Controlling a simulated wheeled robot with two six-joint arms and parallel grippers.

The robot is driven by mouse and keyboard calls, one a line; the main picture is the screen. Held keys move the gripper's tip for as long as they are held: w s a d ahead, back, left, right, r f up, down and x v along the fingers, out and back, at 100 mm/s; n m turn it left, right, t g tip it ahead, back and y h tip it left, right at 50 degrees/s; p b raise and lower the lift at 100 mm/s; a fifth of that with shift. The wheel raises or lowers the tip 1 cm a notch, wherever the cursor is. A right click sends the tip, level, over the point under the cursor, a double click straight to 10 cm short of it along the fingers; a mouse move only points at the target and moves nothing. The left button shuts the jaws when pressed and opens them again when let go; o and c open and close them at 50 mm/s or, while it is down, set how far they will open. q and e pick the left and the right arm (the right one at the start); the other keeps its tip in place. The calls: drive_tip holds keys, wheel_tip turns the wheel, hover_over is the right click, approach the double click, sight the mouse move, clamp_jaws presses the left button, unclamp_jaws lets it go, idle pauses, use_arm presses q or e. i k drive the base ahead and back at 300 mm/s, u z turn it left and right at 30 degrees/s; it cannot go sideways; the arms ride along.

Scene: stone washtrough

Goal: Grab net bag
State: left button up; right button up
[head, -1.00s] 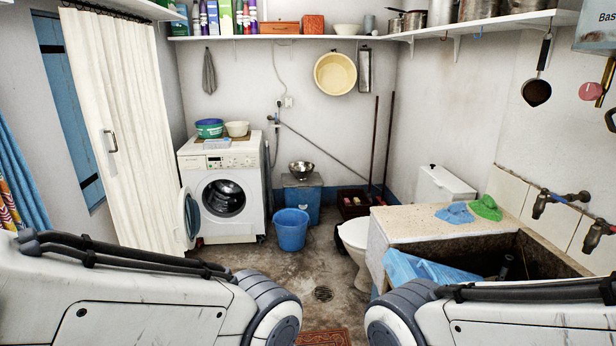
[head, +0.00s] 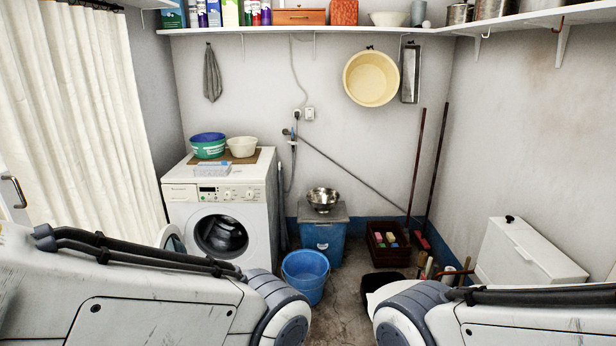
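I see no net bag that I can make out in the head view. My two arms come in from the lower left and lower right, but only their upper links show. Both grippers are out of the picture, so their state is hidden.
A washing machine (head: 222,215) stands at the left with a green-blue basin (head: 208,149) and a cream bowl (head: 242,147) on top. A blue bucket (head: 306,277), blue bin (head: 322,242) and dark crate (head: 388,250) stand on the floor. A white cistern (head: 530,255) is at the right.

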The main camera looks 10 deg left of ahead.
sight(222, 168)
drive_tip(key=u, duration=0.3)
drive_tip(key=i, duration=1.9)
drive_tip(key=u, duration=0.7)
drive_tip(key=i, duration=1.7)
drive_tip(key=u, duration=0.35)
